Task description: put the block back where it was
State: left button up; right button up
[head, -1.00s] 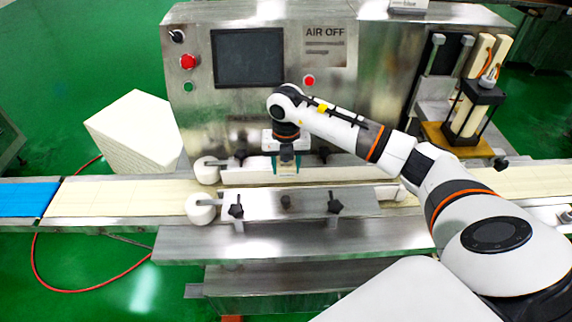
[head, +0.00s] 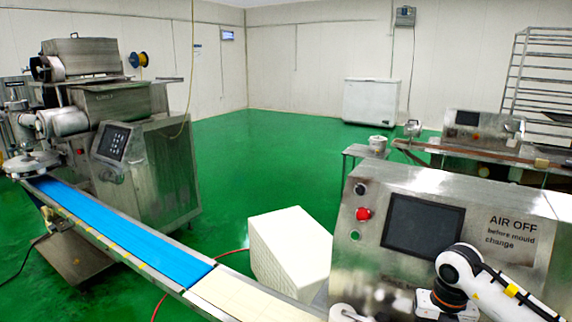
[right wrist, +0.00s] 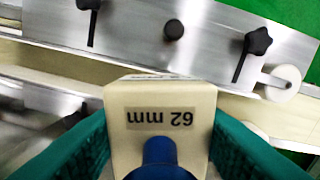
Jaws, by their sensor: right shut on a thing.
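A cream block (right wrist: 160,97) with an upside-down "62 mm" label and a blue knob (right wrist: 165,155) fills the lower middle of the right wrist view. My right gripper (right wrist: 160,140) is shut on it, with a teal finger on each side. The block is over or beside the conveyor; I cannot tell whether it touches anything below. In the head view my right wrist shows at the lower right, in front of the machine's panel (head: 425,228). The gripper's fingertips and the block are cut off below the frame there. My left gripper is out of view.
Steel guide rails with black knobs (right wrist: 257,40) and a white roller (right wrist: 282,82) lie beside the block. A blue belt (head: 120,232) runs to another machine (head: 150,160) on the left. A white box (head: 290,250) stands behind the conveyor. Green floor is open beyond.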

jog(key=shift+s+a+n, duration=0.15)
jog(key=shift+a+n, duration=0.25)
jog(key=shift+n, duration=0.6)
jog(key=s+a+m+b, duration=0.1)
jog(key=s+a+m, duration=0.4)
jog(key=m, duration=1.2)
jog(key=s+a+m+b, duration=0.1)
jog(key=s+a+m, duration=0.5)
jog(key=m, duration=1.1)
jog(key=shift+s, duration=1.25)
jog(key=shift+a, duration=0.15)
